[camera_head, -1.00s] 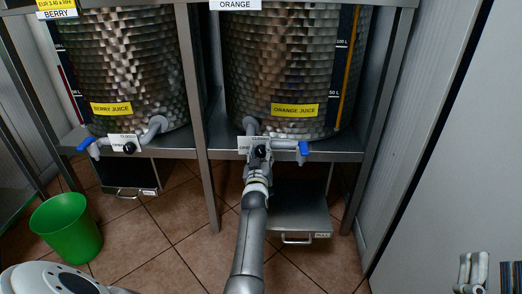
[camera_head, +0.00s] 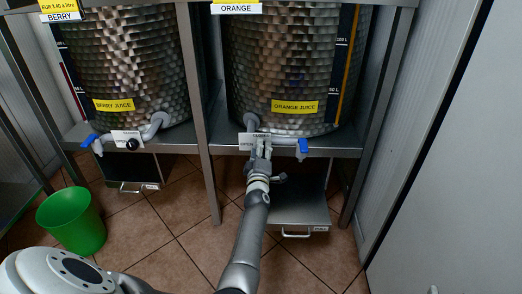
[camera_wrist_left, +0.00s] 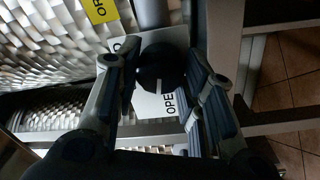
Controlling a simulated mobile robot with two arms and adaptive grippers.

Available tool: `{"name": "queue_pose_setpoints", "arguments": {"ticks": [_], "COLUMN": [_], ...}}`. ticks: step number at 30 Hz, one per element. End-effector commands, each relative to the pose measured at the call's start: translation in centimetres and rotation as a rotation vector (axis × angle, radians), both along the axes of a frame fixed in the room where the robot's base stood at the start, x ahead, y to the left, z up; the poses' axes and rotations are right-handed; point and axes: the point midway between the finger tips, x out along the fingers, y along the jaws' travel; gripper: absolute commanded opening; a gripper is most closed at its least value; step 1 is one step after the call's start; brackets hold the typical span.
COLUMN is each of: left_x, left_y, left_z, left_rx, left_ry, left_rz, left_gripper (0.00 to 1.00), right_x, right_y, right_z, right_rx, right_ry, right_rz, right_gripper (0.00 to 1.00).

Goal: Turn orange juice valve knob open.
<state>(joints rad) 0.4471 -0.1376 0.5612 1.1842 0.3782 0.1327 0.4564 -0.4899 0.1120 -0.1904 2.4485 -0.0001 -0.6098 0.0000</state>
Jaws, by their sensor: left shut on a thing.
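The orange juice tank (camera_head: 285,65) bears a yellow ORANGE JUICE label. Below it is a pipe with a blue-handled tap (camera_head: 303,147) and a white plate (camera_head: 246,141) marked OPEN at its left side. My left gripper (camera_head: 260,150) is at this plate and hides most of the knob in the head view. In the left wrist view the round black knob (camera_wrist_left: 160,67) sits between the two fingers, which are shut on it. The OPEN lettering shows beside it on the plate (camera_wrist_left: 150,106). My right gripper is not clearly seen.
The berry juice tank (camera_head: 125,70) stands at left with its own black knob (camera_head: 133,144) and blue tap (camera_head: 88,140). A metal post (camera_head: 205,150) separates the two tanks. A green bucket (camera_head: 72,220) stands on the tiled floor. A white wall is at right.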

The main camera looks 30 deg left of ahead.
Motion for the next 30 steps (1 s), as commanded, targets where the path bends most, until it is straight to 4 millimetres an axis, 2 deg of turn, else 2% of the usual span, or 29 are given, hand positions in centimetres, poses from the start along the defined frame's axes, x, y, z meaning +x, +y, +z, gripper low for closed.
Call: {"name": "queue_pose_setpoints", "arguments": {"ticks": [12, 30], "left_x": [-0.03, -0.03], "left_y": [0.04, 0.05], "left_z": [-0.13, -0.16], "left_rx": [-0.183, -0.218], "left_ry": [-0.112, -0.132], "left_rz": [0.000, 0.001], "left_gripper": [0.13, 0.13], "right_x": [0.01, 0.03], "right_y": [-0.02, 0.01], "right_z": [0.02, 0.10], "right_rx": [0.000, 0.002], "right_ry": [-0.002, -0.007], "right_rz": [-0.001, 0.000], "right_gripper": [0.40, 0.40]}}
